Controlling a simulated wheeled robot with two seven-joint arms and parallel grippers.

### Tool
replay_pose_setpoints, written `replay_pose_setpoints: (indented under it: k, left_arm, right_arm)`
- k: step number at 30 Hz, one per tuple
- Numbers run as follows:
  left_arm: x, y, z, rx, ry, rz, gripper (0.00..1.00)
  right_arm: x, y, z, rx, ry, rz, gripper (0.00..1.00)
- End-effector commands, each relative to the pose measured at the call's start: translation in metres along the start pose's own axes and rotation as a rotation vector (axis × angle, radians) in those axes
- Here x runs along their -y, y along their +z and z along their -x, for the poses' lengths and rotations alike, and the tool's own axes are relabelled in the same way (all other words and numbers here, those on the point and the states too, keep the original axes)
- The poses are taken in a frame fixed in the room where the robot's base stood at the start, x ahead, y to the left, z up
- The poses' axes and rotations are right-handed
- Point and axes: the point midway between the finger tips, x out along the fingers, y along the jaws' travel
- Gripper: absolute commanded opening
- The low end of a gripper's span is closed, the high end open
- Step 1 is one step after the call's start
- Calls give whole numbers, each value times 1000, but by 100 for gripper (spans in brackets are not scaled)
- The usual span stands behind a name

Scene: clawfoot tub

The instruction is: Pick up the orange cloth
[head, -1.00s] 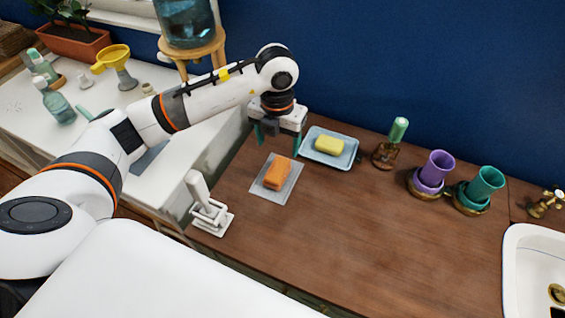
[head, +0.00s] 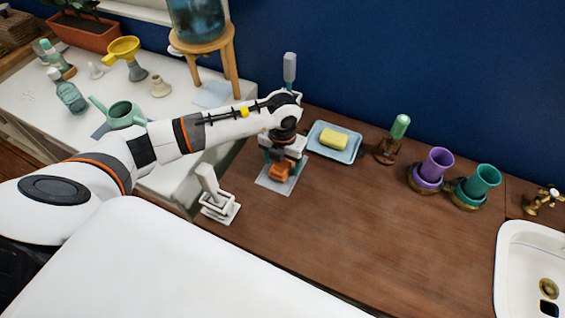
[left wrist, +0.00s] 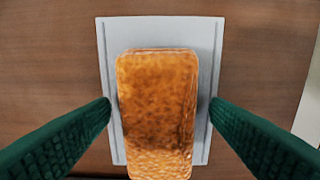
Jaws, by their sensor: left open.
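The orange cloth (head: 281,173) is a folded, block-like piece lying on a thin grey mat (head: 272,185) on the wooden counter. In the left wrist view the cloth (left wrist: 158,110) fills the middle, with the grey mat (left wrist: 108,60) under it. My left gripper (head: 280,168) is right over the cloth and partly hides it in the head view. In the left wrist view its green fingers (left wrist: 160,108) are open, one on each side of the cloth, with a small gap showing on both sides. My right gripper is not in view.
A blue tray (head: 350,155) with a yellow sponge (head: 333,139) sits close behind right. A white holder (head: 219,207) stands close in front left. The front counter is clear.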

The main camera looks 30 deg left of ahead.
Motion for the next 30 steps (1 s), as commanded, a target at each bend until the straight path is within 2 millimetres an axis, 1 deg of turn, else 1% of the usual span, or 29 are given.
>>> replay_pose_setpoints:
  k: [2,5,9,11,17,20,23,30]
  left_arm:
    - [0,0,0,0,0,0,71]
    - [0,0,0,0,0,0,56]
    - [0,0,0,0,0,1,33]
    - [0,0,0,0,0,1,23]
    - [0,0,1,0,0,1,23]
    - [0,-1,4,-2,0,1,23]
    - [0,-1,17,-4,2,1,23]
    - [0,-2,65,-7,1,0,22]
  right_arm:
    - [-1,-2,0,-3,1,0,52]
    - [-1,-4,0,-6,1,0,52]
    - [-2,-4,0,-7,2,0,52]
    - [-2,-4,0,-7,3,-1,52]
    - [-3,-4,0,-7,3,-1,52]
    - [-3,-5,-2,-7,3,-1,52]
    - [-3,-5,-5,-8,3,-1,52]
    - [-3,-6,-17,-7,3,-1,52]
